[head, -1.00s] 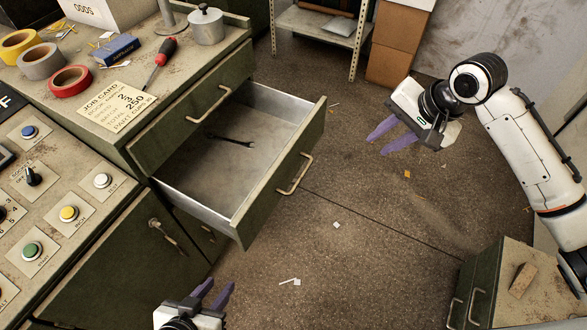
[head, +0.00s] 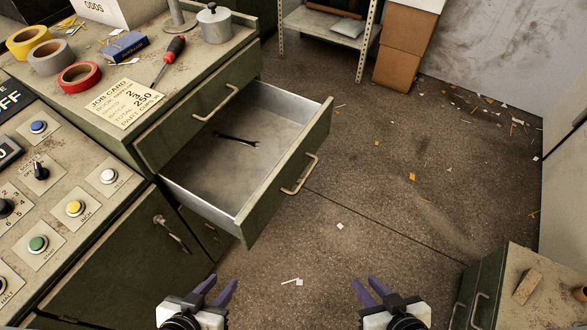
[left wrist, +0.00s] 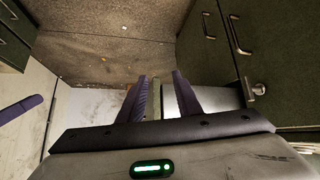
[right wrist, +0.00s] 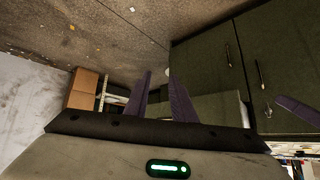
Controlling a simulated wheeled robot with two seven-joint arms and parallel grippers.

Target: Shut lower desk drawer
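The lower desk drawer (head: 205,176) stands pulled well out of the green desk in the head view. Its front panel carries a bar handle (head: 300,174). A dark wrench (head: 236,139) lies inside it. The upper drawer (head: 190,125) above it looks shut or nearly flush. My left gripper (head: 217,290) is open and empty at the bottom of the head view, below and in front of the drawer. My right gripper (head: 370,290) is open and empty at the bottom, right of the left one. Both are apart from the drawer. Both wrist views show spread purple fingers with nothing held.
A control panel (head: 60,195) with buttons fills the left side. Tape rolls, a job card (head: 124,102), a screwdriver (head: 169,60) and a metal pot (head: 213,24) sit on the desk top. A small green cabinet (head: 515,290) stands at lower right. The floor between is mostly clear, with scraps.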

